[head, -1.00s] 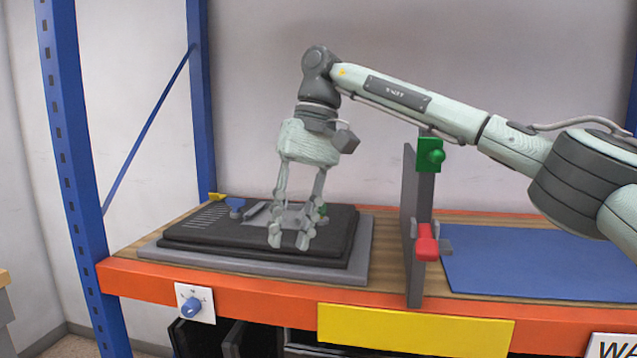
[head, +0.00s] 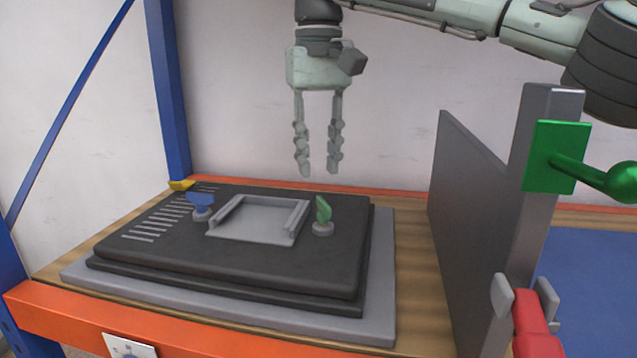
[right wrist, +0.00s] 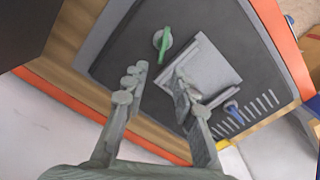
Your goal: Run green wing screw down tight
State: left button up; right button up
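The green wing screw (head: 323,213) stands upright on a round grey boss at the right side of the black TV back panel (head: 240,262). In the right wrist view the green wing screw (right wrist: 163,42) shows beyond my fingertips. My right gripper (head: 318,172) is open and empty, pointing down above and behind the panel, clear of the screw. Its two fingers also show apart in the right wrist view (right wrist: 152,98). A blue wing screw (head: 201,203) stands left of the grey bracket (head: 258,220), and a yellow one (head: 181,185) lies at the far left corner. My left gripper is out of view.
A grey upright divider (head: 470,225) stands right of the panel. It carries a green block with a knob (head: 556,157) and a red handle (head: 532,325). A blue mat (head: 590,265) lies beyond it. A blue rack post (head: 168,95) rises at the back left.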

aim_at(323, 211)
notch_tip(323, 211, down, 5)
jog(key=shift+f, duration=0.1)
grip_shut()
dwell(0.3)
